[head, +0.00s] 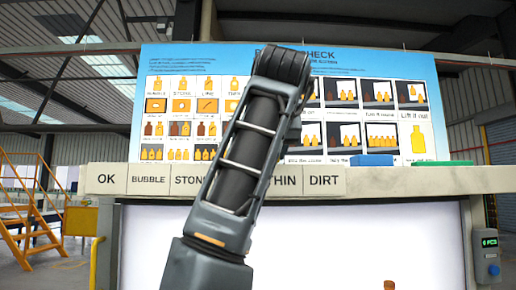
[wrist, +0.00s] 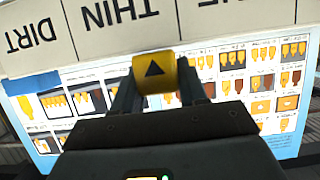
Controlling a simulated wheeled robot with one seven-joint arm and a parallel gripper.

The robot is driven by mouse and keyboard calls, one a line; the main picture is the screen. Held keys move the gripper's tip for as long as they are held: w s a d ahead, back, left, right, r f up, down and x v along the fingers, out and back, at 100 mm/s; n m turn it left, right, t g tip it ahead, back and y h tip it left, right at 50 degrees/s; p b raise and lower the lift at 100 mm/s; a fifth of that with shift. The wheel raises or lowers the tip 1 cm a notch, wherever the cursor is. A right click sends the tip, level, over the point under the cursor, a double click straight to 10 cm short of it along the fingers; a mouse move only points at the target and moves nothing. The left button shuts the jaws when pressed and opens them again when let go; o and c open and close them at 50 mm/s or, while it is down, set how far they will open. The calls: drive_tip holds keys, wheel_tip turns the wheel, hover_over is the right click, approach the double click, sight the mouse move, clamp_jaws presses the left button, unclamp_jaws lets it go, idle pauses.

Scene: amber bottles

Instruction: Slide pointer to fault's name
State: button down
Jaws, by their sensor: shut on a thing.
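A yellow pointer (wrist: 154,72) with a black triangle sits between the two fingers of my gripper (wrist: 157,92), which is shut on it. The wrist view is upside down. There the triangle points at the label strip, at the THIN label (wrist: 120,10), towards its end near the partly seen label ending in NE. The DIRT label (wrist: 33,35) is further left. In the head view the strip reads OK (head: 106,179), BUBBLE (head: 148,179), STONE, a stretch hidden by my arm, THIN (head: 286,180) and DIRT (head: 324,180). My arm hides the pointer and fingers there.
A blue and white check board (head: 215,60) with bottle pictures stands behind the strip. A blue block (head: 370,160) and a green block (head: 440,163) lie on the ledge. A small amber bottle (head: 389,285) shows at the bottom. A counter box (head: 488,256) hangs at right.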

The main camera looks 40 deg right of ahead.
drive_tip(key=shift+s+d, duration=0.65)
drive_tip(key=shift+d, duration=0.25)
drive_tip(key=c, duration=0.7)
unclamp_jaws()
drive_tip(key=shift+b+v, duration=0.8)
drive_tip(key=shift+v, duration=3.1)
drive_tip(key=shift+f, duration=0.1)
drive_tip(key=shift+a, duration=0.1)
